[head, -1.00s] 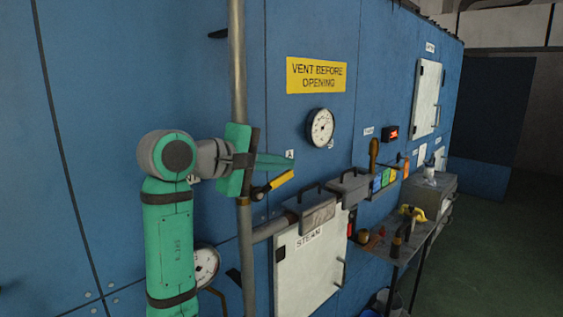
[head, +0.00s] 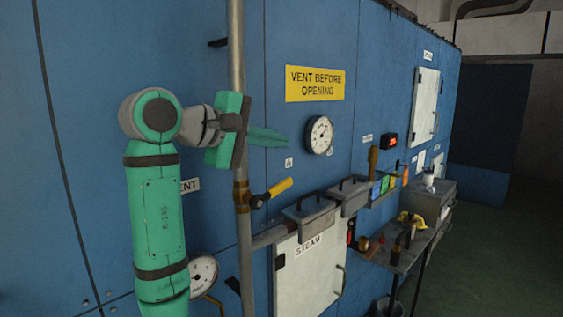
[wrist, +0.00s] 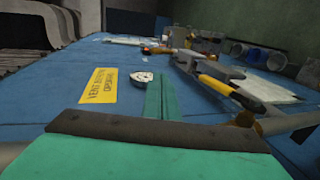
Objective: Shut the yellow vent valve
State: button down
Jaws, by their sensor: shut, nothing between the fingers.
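The vent valve has a yellow lever handle (head: 278,187) with a dark base, joined to a brass body (head: 241,197) on the vertical pipe. The lever points out to the right, tilted slightly up, across the pipe rather than along it. A white label (head: 190,185) ending in "ENT" is partly hidden behind my arm. My green gripper (head: 287,139) is shut and empty, above the lever and apart from it, its fingers pointing right. In the wrist view the shut fingers (wrist: 162,97) lie left of the yellow lever (wrist: 217,86), with a gap between.
The vertical pipe (head: 237,60) runs close by my gripper. A yellow "VENT BEFORE OPENING" sign (head: 315,84) and a round gauge (head: 319,135) are on the blue wall. Grey lidded boxes (head: 308,208) sit right of the valve, above the white STEAM panel (head: 309,262).

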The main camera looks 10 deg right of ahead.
notch_tip(320, 180, up, 7)
jog(key=a, duration=0.1)
jog(key=shift+s+f, duration=0.2)
jog(key=shift+s, duration=0.1)
